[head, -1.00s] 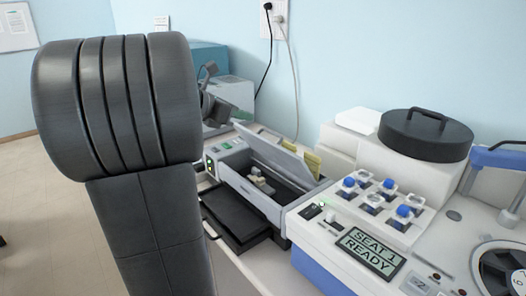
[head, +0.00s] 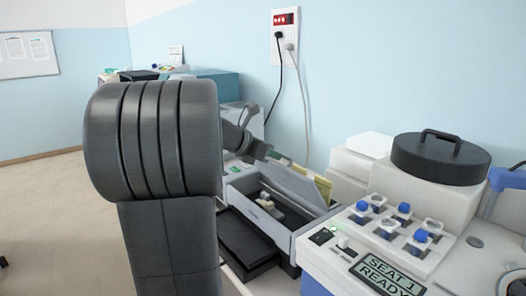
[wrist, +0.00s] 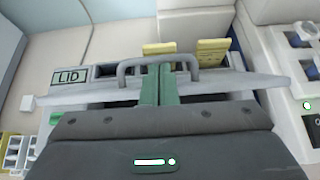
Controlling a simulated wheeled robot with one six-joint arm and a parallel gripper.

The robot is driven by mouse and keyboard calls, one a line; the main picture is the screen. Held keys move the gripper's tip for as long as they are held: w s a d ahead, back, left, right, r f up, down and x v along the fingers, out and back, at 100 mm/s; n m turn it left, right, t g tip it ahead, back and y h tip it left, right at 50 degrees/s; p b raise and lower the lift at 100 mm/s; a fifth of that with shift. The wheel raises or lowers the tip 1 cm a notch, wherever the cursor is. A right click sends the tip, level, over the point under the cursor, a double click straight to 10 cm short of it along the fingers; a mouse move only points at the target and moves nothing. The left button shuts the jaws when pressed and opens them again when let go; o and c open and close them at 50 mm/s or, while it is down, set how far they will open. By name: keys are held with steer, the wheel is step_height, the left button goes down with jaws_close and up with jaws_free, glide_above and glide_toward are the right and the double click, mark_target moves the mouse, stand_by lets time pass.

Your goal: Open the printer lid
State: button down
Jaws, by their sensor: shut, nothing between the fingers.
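The printer (head: 275,235) is a grey box on the bench, with its lid (head: 287,183) standing raised and tilted over an open interior.
A white and blue machine with a "SEAT 1 READY" screen (head: 386,277) and several blue-capped pieces stands to the right. A black round lid (head: 440,160) sits behind it. A dark tray (head: 245,240) juts from the printer's front. Cables hang from the wall socket (head: 286,25).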

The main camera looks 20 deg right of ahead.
steer(key=shift+d+f, duration=0.15)
steer(key=shift+d+r+p, duration=0.1)
steer(key=shift+r+p, duration=0.1)
steer(key=shift+p, duration=0.15)
steer(key=shift+w+r+p, duration=0.1)
steer(key=shift+p, duration=0.3)
steer(key=shift+d+y+p, duration=0.25)
steer(key=shift+y+p, duration=0.05)
steer(key=shift+p, duration=0.2)
steer(key=shift+w+d+r+y+p, duration=0.25)
steer(key=shift+d+y+p, duration=0.1)
steer(key=shift+p, duration=0.7)
steer(key=shift+d+r+g+p, duration=0.2)
steer(key=shift+d+g+p, duration=0.1)
steer(key=shift+p, duration=0.4)
steer(key=shift+w+d+r+p, duration=0.15)
steer(key=shift+d+p, duration=0.25)
steer(key=shift+p, duration=0.3)
steer(key=shift+w+d+r+p, duration=0.1)
steer(key=shift+w+d+p, duration=0.2)
steer(key=shift+d+p, duration=0.4)
steer(key=shift+w+d+p, duration=0.35)
steer(key=shift+d, duration=0.65)
steer(key=shift+w+d+r+p, duration=0.1)
steer(key=shift+w+d+p, duration=0.2)
steer(key=shift+d+p, duration=0.4)
